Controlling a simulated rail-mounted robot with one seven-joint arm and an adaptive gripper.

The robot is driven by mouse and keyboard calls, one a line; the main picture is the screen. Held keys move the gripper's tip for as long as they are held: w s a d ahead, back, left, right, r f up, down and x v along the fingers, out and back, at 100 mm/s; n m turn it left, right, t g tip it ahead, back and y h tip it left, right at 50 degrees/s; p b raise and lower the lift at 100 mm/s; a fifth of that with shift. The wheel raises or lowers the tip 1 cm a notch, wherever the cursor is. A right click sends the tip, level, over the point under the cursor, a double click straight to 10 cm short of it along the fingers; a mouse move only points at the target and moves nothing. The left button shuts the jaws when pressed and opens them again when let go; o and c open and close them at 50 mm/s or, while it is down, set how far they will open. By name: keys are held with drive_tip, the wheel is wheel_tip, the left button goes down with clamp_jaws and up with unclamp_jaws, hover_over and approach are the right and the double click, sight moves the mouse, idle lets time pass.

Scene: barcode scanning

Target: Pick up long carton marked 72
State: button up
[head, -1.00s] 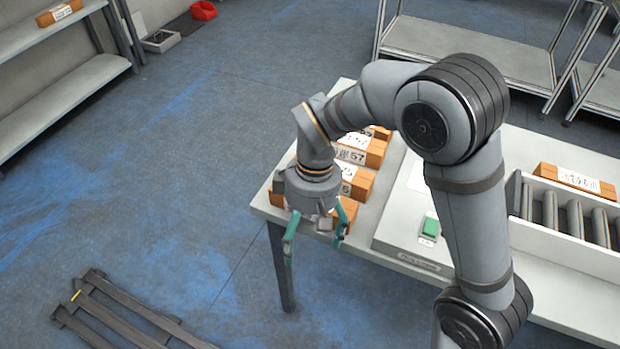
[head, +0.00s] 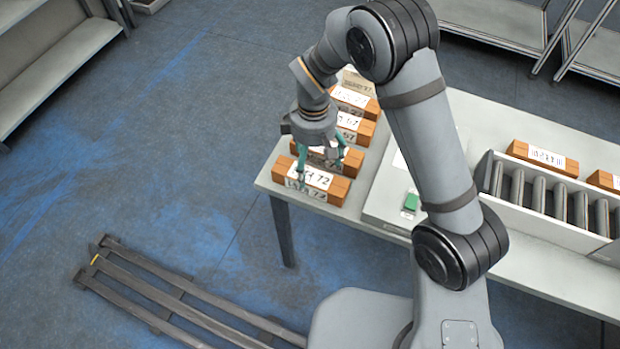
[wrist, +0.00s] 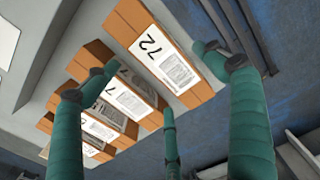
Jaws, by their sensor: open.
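The long carton marked 72 (head: 318,178) is orange-brown with a white label. It lies at the near left end of the table, the nearest of a row of cartons. In the wrist view the carton (wrist: 165,58) shows its "72" label clearly, in the upper middle between the spread fingers. My gripper (head: 320,168) has green fingers, is open and empty, and hangs over the near end of the row, close to this carton. In the wrist view the fingers (wrist: 145,75) are spread wide. I cannot tell whether any fingertip touches a carton.
Other labelled cartons (head: 352,100) lie close behind in the row. To the right are a flat panel with a green block (head: 411,203) and a white roller tray (head: 545,215) with cartons behind it. The table's left edge is close to the carton. A dark slatted frame (head: 170,290) lies on the floor.

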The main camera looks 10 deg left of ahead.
sight(312, 172)
wheel_tip(312, 172, down, 5)
drive_tip(key=shift+s+f+p, duration=0.1)
drive_tip(key=shift+s+p, duration=0.05)
drive_tip(key=shift+p, duration=0.6)
drive_tip(key=c, duration=1.7)
